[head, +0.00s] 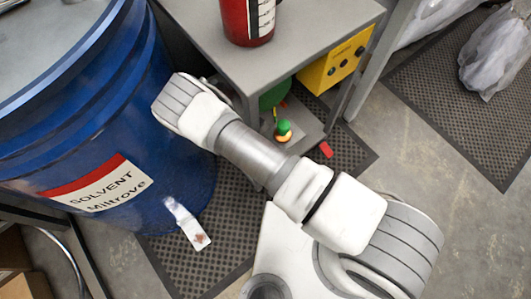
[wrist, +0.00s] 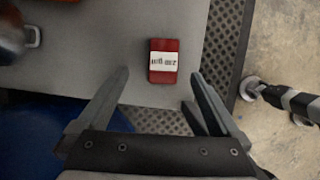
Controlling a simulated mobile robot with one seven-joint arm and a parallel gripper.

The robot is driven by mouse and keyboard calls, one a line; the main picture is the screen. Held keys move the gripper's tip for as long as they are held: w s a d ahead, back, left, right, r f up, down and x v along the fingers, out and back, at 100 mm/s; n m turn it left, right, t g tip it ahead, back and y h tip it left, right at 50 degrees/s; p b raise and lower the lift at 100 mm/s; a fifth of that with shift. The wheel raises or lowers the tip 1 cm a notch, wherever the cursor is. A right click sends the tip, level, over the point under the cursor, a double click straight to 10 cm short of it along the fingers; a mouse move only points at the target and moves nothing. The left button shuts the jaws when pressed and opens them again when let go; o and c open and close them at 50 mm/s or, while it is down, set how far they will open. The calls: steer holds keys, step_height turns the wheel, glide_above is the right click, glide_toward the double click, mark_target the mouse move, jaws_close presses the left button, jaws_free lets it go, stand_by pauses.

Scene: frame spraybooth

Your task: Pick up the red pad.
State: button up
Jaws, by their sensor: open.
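In the wrist view a red block-like pad (wrist: 155,75) with a white label and dark print lies on a grey surface, close to its lower right corner. My gripper (wrist: 160,85) is open and empty. Its two fingers are spread wide, with the pad apart from them, just beyond the fingertips and between their lines. In the head view my arm reaches up and left toward the blue drum and the grey table, and the gripper itself is hidden. I cannot tell which red thing in the head view is this pad.
A blue solvent drum (head: 75,145) stands beside the grey table (head: 200,20). A red labelled container (head: 236,22) stands on the table. Below are a yellow box (head: 326,72) and a small red piece (head: 326,150). A metal round object (wrist: 10,38) is at upper left in the wrist view.

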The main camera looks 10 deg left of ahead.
steer(key=f, duration=0.2)
steer(key=shift+s+d+f+n, duration=0.2)
steer(key=shift+d+f+n, duration=0.1)
steer(key=b+x, duration=0.1)
steer(key=x, duration=0.1)
steer(key=shift+d+f, duration=0.1)
steer(key=shift+f, duration=0.25)
steer(key=shift+b+x, duration=1.65)
steer(key=shift+x, duration=0.9)
steer(key=shift+s+f, duration=0.15)
steer(key=shift+f, duration=0.2)
steer(key=c, duration=1.3)
